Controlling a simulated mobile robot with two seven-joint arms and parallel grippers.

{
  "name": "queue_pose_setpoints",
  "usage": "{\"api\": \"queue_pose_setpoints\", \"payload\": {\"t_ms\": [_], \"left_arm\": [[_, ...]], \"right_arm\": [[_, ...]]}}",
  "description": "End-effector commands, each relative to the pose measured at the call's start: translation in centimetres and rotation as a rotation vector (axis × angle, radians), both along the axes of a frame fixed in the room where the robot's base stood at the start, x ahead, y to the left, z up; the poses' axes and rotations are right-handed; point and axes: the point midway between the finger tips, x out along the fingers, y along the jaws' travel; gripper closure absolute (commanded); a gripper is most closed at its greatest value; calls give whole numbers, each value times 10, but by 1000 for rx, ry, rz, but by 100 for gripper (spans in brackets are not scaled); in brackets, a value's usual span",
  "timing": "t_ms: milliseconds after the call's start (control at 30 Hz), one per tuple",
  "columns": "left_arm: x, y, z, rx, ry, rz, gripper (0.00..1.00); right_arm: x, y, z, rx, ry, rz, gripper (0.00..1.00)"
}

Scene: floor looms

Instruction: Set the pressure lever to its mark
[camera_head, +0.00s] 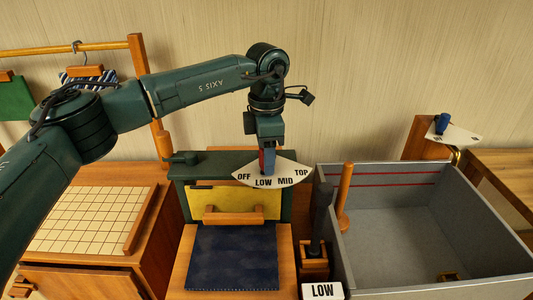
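A white fan-shaped scale (285,177) marked OFF, LOW, MID and TOP stands on the green press frame (190,165). My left gripper (267,165) points straight down at the back of this scale, above LOW. A small red piece and a blue piece show at its fingertips; the lever itself is mostly hidden there, and I cannot tell whether the fingers are closed on it. A white card (322,291) reading LOW stands at the front. My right gripper is out of view.
A dark blue pad (232,258) lies before the press. A dark upright handle (320,215) stands in a wooden block to the right, beside a grey open bin (375,262). A second scale with a blue lever (441,124) is at the far right. A gridded board (88,218) is left.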

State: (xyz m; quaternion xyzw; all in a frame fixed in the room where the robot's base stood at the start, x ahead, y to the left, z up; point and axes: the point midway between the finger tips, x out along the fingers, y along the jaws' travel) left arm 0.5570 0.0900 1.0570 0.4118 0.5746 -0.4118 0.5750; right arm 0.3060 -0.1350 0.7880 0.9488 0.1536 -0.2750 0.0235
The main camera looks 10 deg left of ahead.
Motion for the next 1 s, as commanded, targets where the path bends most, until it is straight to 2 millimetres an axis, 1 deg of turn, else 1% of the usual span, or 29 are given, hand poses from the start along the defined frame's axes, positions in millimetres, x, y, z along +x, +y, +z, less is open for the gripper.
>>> {"api": "queue_pose_setpoints", "payload": {"t_ms": [233, 367, 467, 800, 900, 1000], "left_arm": [[0, 0, 0, 0, 0, 0, 52], [1, 0, 9, 0, -2, 0, 52], [1, 0, 24, -1, -4, 0, 52], [0, 0, 99, 0, -3, 0, 52], [0, 0, 115, -1, -1, 0, 52], [0, 0, 125, 0, -1, 0, 52]], "right_arm": [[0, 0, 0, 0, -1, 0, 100], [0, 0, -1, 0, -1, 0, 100], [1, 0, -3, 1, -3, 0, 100], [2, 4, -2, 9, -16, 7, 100], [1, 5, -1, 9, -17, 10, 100], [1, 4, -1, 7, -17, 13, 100]]}}
